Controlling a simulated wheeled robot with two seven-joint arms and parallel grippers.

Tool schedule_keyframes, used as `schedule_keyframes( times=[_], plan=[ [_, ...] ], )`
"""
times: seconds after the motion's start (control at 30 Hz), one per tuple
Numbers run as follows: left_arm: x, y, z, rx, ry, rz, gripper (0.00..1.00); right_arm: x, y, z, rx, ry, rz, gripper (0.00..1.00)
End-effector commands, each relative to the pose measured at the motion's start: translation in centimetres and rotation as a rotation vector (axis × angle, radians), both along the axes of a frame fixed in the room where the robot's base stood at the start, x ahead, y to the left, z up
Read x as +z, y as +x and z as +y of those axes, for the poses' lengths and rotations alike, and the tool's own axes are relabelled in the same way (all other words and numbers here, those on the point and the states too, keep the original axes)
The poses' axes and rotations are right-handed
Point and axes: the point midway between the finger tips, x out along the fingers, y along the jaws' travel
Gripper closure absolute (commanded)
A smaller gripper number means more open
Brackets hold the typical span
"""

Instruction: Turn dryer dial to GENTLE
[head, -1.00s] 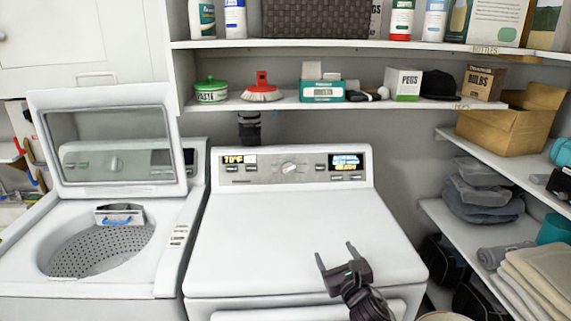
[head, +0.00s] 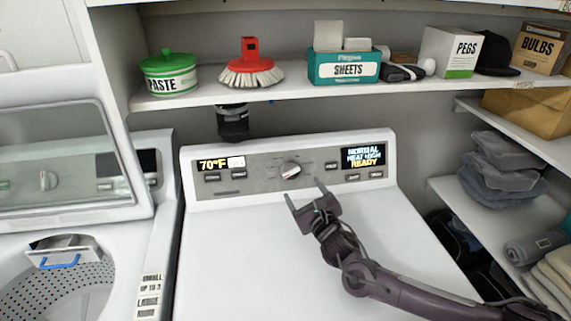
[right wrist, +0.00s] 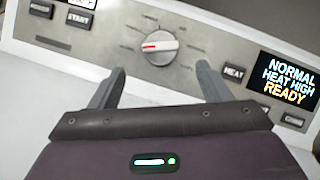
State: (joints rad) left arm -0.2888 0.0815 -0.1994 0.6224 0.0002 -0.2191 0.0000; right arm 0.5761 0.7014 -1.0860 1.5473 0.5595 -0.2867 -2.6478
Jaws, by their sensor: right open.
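The dryer (head: 330,240) stands in the middle of the head view, with a grey control panel along its back. Its round white dial (head: 290,170) sits mid-panel and also shows in the right wrist view (right wrist: 158,47), with a red mark on its left side. The small labels around it are too blurred to read. The display (head: 363,157) reads NORMAL, HEAT HIGH, READY. My right gripper (head: 304,190) is open and empty, just in front of and below the dial. In the right wrist view its fingers (right wrist: 160,78) stand apart, one either side below the dial. My left gripper is out of view.
An open washer (head: 75,270) stands to the left. A shelf (head: 300,95) above the panel holds a PASTE pot (head: 168,78), a brush (head: 250,68) and a SHEETS box (head: 343,68). Side shelves with folded cloth (head: 500,180) are at right. The dryer top is clear.

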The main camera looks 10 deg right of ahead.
Motion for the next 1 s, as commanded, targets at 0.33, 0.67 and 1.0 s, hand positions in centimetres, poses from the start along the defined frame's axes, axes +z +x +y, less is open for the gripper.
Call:
schedule_keyframes(
  times=[0.33, 0.67, 1.0],
  plan=[
    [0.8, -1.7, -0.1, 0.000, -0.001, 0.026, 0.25, 0.3, 3.6, 0.7, -0.001, 0.001, -0.003, 0.29],
    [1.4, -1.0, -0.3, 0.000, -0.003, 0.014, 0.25, 0.1, 7.2, 1.2, -0.001, 0.000, -0.001, 0.29],
    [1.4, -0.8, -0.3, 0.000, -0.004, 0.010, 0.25, 0.0, 7.7, 1.3, -0.001, 0.000, -0.001, 0.29]
  ],
)
